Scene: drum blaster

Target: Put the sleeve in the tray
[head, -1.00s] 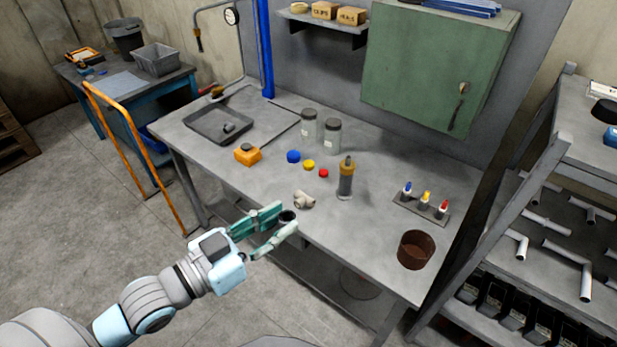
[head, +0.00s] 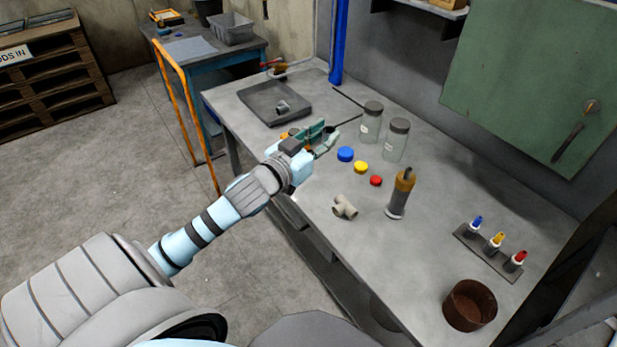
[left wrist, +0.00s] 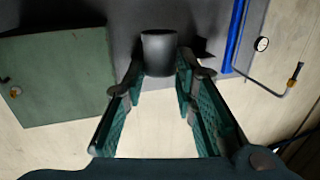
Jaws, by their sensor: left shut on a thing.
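My left gripper (head: 322,137) is over the left part of the bench, just right of the tray and in front of it. It is shut on the sleeve, a short dark grey cylinder (left wrist: 158,52) that shows between the fingertips in the left wrist view. In the head view the sleeve (head: 328,132) is mostly hidden by the green fingers. The tray (head: 258,101) is shallow and dark grey, at the bench's far left, with a small grey fitting (head: 282,106) in it. My right gripper is not in view.
An orange block is mostly hidden behind my left gripper. Two jars (head: 371,122) stand to its right, with blue (head: 345,154), yellow and red caps in front. A pipe tee (head: 345,206), an amber-topped bottle (head: 400,195) and a brown pot (head: 470,305) stand further right.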

